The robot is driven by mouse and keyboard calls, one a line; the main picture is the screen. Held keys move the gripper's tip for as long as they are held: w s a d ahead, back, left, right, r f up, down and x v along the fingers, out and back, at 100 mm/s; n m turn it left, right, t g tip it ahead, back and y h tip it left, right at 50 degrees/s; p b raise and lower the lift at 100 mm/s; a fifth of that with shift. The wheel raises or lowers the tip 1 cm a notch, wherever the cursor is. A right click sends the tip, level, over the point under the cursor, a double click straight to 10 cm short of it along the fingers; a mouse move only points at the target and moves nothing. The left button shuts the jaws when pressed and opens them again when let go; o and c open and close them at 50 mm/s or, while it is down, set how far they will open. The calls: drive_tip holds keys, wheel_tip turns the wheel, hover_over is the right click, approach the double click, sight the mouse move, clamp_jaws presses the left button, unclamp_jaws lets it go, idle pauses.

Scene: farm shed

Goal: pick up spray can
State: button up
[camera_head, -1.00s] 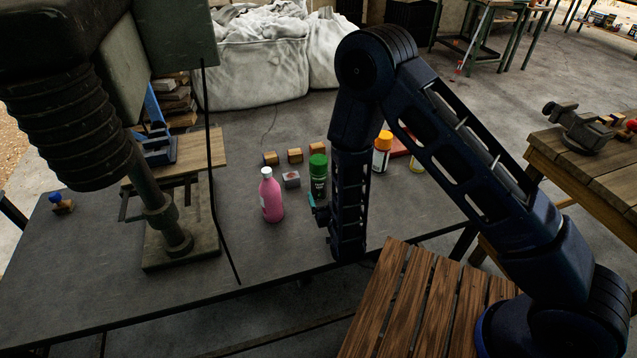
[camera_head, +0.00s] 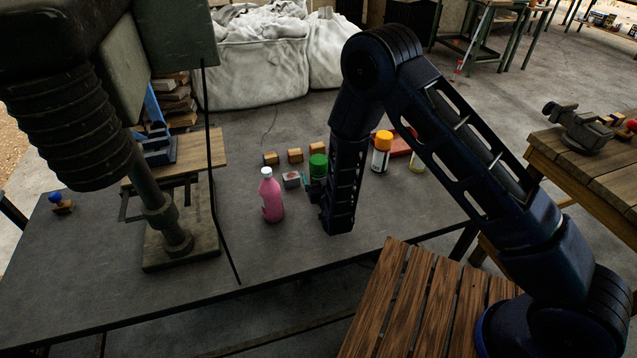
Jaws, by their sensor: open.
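A green can with a green cap (camera_head: 318,166) stands upright on the grey worktable (camera_head: 250,255). Two more cans stand to the right of my arm: a white one with an orange cap (camera_head: 381,158) and one with a yellowish cap (camera_head: 417,160). The frames do not settle which is the spray can. My gripper (camera_head: 311,187) is open, low in front of the green can, and hides its lower part. I cannot tell if the fingers touch the can or stand around it.
A pink bottle (camera_head: 271,197) stands close to the left of my gripper. A small grey block (camera_head: 291,180) and several wooden blocks (camera_head: 295,155) lie behind. A drill press (camera_head: 165,210) fills the left. The table's front middle is clear.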

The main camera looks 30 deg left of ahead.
drive_tip(key=shift+w+a, duration=0.3)
drive_tip(key=c, duration=1.2)
drive_tip(key=shift+c, duration=0.2)
wheel_tip(320, 180, up, 20)
